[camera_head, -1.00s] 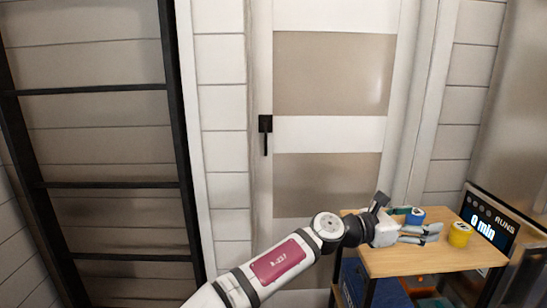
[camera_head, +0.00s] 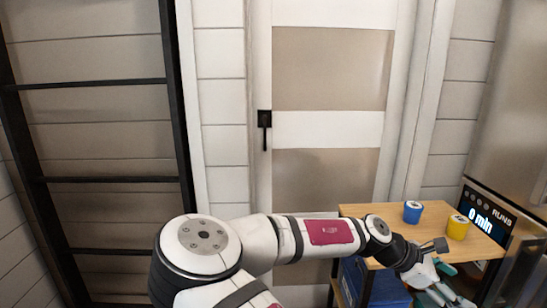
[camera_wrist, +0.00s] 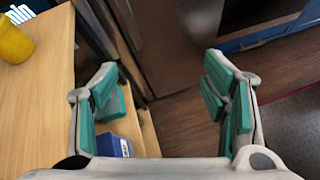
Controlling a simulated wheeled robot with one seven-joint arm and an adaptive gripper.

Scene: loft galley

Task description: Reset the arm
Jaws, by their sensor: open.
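My gripper (camera_head: 447,290) is at the lower right of the head view, in front of the near edge of the small wooden-topped cart (camera_head: 350,210). In the wrist view my gripper (camera_wrist: 165,90) shows its two teal-padded fingers spread apart with nothing between them. The left finger overlaps the cart's side and lower shelf in that view, and the floor shows between the fingers. My arm stretches across the bottom of the head view, bent at a large joint.
A blue cup-like item (camera_head: 412,212) and a yellow one (camera_head: 458,228) stand on the cart top. A blue bin (camera_head: 375,284) sits below. A door (camera_head: 330,130) and black ladder-like frame (camera_head: 175,120) stand behind.

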